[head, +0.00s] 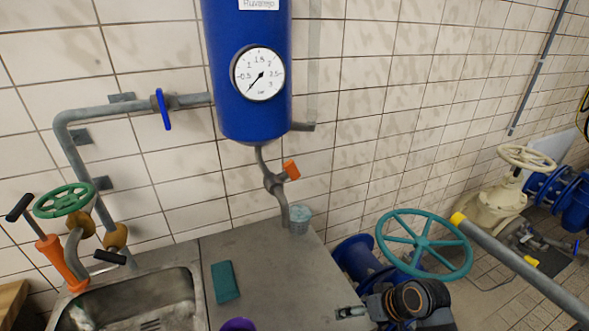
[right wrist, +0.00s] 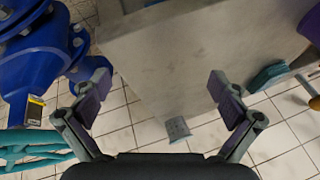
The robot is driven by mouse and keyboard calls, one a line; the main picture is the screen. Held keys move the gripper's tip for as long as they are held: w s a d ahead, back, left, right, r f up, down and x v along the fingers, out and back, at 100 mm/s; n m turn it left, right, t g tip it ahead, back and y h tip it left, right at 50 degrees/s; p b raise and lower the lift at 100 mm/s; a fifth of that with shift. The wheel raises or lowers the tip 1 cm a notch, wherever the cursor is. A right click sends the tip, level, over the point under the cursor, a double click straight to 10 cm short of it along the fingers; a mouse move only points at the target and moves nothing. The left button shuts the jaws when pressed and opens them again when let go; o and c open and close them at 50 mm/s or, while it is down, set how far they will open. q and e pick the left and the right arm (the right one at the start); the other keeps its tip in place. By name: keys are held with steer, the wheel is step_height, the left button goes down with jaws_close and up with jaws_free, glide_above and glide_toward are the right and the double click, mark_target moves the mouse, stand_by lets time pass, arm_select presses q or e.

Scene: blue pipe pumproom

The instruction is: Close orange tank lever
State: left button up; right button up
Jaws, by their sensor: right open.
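The orange tank lever (head: 291,170) sits on a grey valve in the pipe under the blue tank (head: 252,75). It sticks out to the right of the pipe, tilted slightly upward. I do not see the lever in the right wrist view. My right gripper (right wrist: 160,84) is open and empty, its two fingers spread wide above the counter's edge. In the head view my right arm's end shows at the lower right, below and to the right of the lever and well apart from it. My left gripper is not in view.
A small cup (head: 299,218) stands below the tank pipe. A teal sponge (head: 226,282) and a purple cup (head: 238,325) are on the grey counter (head: 275,270). A teal handwheel (head: 424,243) on blue piping is at the right. A sink (head: 135,310) is at the left.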

steer(key=w+a+r+y, duration=0.1)
steer(key=w+r, duration=0.1)
steer(key=w+a+r+y, duration=0.1)
steer(key=w, duration=0.1)
steer(key=w+a+r, duration=0.1)
steer(key=w+r, duration=0.1)
steer(key=shift+w+r+y, duration=0.35)
steer(key=shift+y, duration=0.05)
steer(key=w+a+r+n+y, duration=0.1)
steer(key=w+r+y, duration=0.1)
steer(key=w+r, duration=0.3)
steer(key=w+a+r+y, duration=0.2)
steer(key=r, duration=0.5)
steer(key=n+g+y, duration=0.2)
steer(key=y, duration=0.2)
glide_toward(294, 168)
steer(key=p+x, duration=0.1)
steer(key=x, duration=0.2)
steer(key=w+p+x, duration=0.1)
steer(key=x, duration=0.2)
steer(key=p+x, duration=0.1)
steer(key=x, duration=0.2)
steer(key=shift+w+f, duration=0.25)
steer(key=shift+w, duration=0.05)
steer(key=shift+w+a+f+p, duration=0.15)
steer(key=shift+a+f+p, duration=0.15)
steer(key=shift+a, duration=0.15)
